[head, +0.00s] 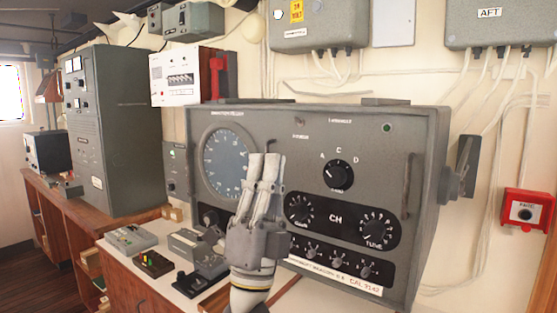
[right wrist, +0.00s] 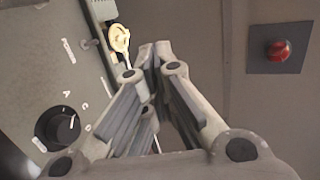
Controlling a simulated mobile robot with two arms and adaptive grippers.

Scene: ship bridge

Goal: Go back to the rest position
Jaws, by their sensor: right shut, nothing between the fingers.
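My right gripper (head: 266,160) is upright in front of the large grey console (head: 290,125), its fingers together and empty. It covers the right edge of the console's round dial (head: 228,162) in the head view. In the right wrist view the fingertips (right wrist: 155,50) meet, with nothing between them. I cannot tell whether the gripper touches the console. My left gripper is not in view.
A control knob (head: 338,174) and several smaller knobs sit on the console face. Small devices (head: 152,262) stand on the white desk at left. A tall grey cabinet (head: 120,130) is behind them. A red box (head: 527,209) is on the right wall.

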